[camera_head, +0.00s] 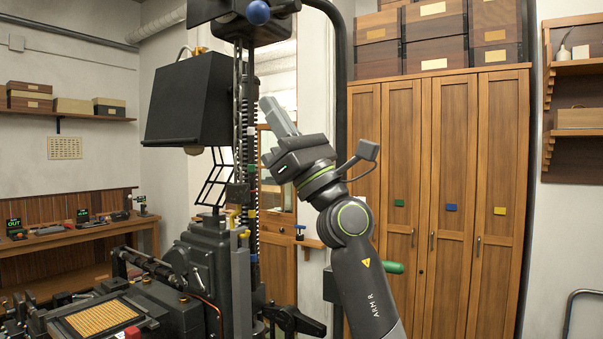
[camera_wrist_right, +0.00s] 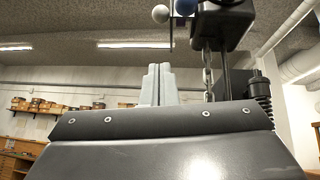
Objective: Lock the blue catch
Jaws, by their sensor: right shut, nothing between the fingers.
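A blue ball (camera_head: 257,12) sits at the top of the tall black machine, on its dark head block. A small blue handle-like piece (camera_head: 299,228) shows lower down, right of the machine column; I cannot tell which blue part is the catch. My right gripper (camera_head: 270,104) points up and left, below the blue ball and apart from it. Its fingers are together and empty, also in the right wrist view (camera_wrist_right: 158,70). My left gripper is not in view.
The black machine (camera_head: 210,255) with its hanging dark box (camera_head: 188,100) and toothed column stands left of my right arm. A wooden cabinet (camera_head: 455,200) with coloured labels is behind. A workbench (camera_head: 70,238) stands at the left. Open air surrounds the right gripper's tips.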

